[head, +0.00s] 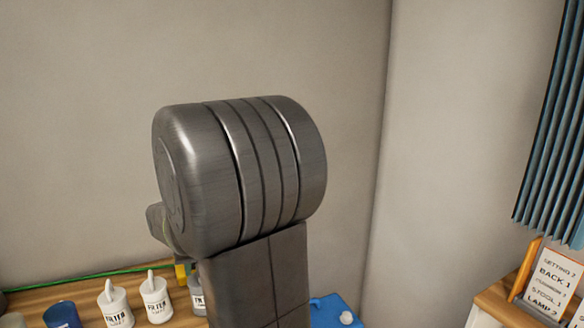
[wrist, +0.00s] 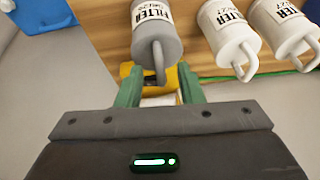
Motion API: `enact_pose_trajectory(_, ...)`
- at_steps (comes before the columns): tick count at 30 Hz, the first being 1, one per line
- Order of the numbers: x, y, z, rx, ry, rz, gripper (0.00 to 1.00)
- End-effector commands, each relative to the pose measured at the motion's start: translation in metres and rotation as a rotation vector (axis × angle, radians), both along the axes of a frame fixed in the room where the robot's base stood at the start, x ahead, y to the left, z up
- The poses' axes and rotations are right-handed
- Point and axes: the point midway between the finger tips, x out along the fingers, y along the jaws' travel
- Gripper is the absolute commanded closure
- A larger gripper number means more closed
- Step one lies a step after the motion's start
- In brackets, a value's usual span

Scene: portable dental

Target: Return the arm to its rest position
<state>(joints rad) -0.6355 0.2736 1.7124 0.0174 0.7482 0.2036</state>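My gripper (wrist: 160,84) shows in the wrist view, its two green fingers spread apart with a gap between them. I see nothing clamped in it. A grey canister marked FILTER (wrist: 157,32) stands just beyond the fingertips. A yellow object (wrist: 127,69) and a pale patch show behind and between the fingers; I cannot tell what they are.
White FILTER canisters (head: 115,305) and a blue cup (head: 62,315) stand on a wooden surface (head: 30,299) along the wall. A blue container (head: 333,312) is right of my arm. A sign (head: 551,283) and a blue curtain (head: 555,130) are at right. The upper wall is clear.

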Motion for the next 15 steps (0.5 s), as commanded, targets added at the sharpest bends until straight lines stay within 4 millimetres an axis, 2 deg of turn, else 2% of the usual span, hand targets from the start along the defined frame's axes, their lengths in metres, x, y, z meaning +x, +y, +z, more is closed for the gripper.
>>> enact_pose_trajectory(1,0.001,0.000,0.020,0.005,-0.008,0.001,0.66)
enact_pose_trajectory(2,0.001,0.000,0.024,0.004,-0.008,0.000,0.66)
enact_pose_trajectory(5,0.006,-0.010,0.018,0.017,0.001,-0.006,0.66)
enact_pose_trajectory(9,0.002,0.002,0.017,0.080,0.033,-0.002,0.66)
enact_pose_trajectory(11,0.002,0.002,0.029,0.077,0.031,-0.001,0.66)
enact_pose_trajectory(15,0.002,0.002,0.037,0.075,0.032,0.000,0.66)
